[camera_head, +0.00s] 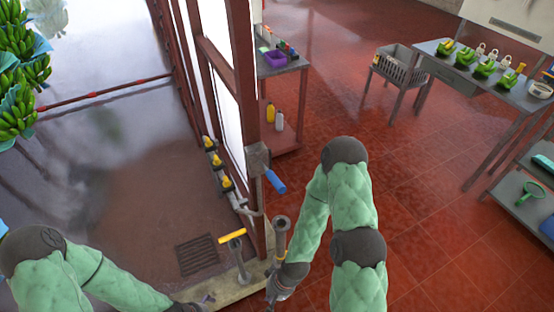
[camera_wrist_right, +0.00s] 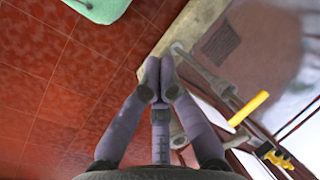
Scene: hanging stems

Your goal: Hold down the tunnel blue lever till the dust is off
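The blue lever (camera_head: 275,181) slants down and right from a grey box (camera_head: 258,160) on the dark red post in the head view. My right gripper (camera_head: 272,298) is below it, near the post's foot and clear of the lever. In the right wrist view my right gripper (camera_wrist_right: 160,66) has its fingertips together with nothing seen between them. The blue lever does not show there. My left gripper (camera_head: 205,301) is at the bottom edge of the head view, small and partly cut off, so its opening is unclear. I cannot make out dust.
A yellow-handled lever (camera_head: 232,237) stands on the concrete kerb; its handle (camera_wrist_right: 248,108) also shows in the wrist view. Yellow valves (camera_head: 217,161) line a pipe by the frame. Banana bunches (camera_head: 20,70) hang far left.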

